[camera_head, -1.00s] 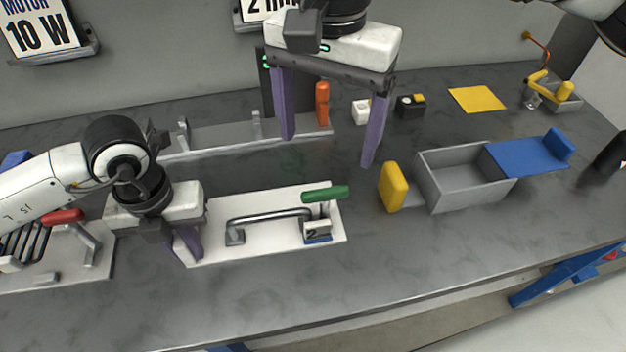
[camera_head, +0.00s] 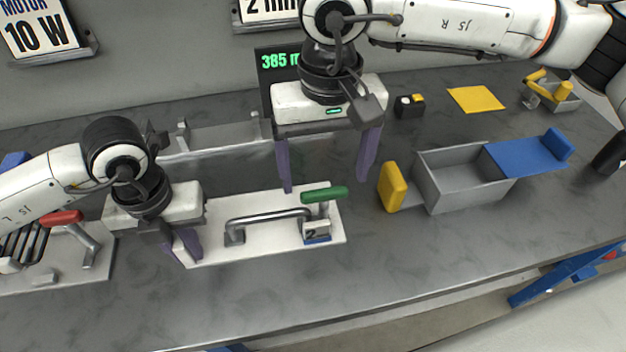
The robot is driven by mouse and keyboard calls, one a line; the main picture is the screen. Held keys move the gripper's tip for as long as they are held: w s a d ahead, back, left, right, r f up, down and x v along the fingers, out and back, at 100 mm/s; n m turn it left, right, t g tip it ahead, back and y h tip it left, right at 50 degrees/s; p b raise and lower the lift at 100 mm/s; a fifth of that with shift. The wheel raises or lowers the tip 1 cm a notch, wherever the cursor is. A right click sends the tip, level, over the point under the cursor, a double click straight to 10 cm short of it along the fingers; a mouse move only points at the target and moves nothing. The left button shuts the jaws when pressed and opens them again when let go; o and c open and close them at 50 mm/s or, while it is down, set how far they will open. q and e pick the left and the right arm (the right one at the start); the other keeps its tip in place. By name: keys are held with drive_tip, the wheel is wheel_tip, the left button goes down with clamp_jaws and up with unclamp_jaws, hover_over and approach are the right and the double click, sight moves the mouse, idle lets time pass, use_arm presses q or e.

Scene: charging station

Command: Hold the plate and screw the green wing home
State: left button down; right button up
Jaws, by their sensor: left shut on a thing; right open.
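The white plate (camera_head: 270,248) lies on the grey bench with a metal bar handle (camera_head: 265,219) on it. The green wing (camera_head: 324,195) sits on a post at the plate's right end, above a small block marked 2 (camera_head: 316,231). My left gripper (camera_head: 184,246) is shut on the plate's left end. My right gripper (camera_head: 325,186) is open, pointing down, its purple fingers either side of the green wing in the picture. Its fingers look above and a little behind the wing; I cannot tell whether they touch it.
A grey open box (camera_head: 466,192) with a yellow handle (camera_head: 393,187) and a blue lid (camera_head: 527,155) stands to the right. A red-handled fixture (camera_head: 62,217) is at left. A dark display (camera_head: 279,62) stands behind my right gripper. The bench front is clear.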

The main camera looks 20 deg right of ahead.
sight(324, 191)
drive_tip(key=shift+f, duration=1.7)
drive_tip(key=c, duration=1.1)
drive_tip(key=shift+o, duration=0.2)
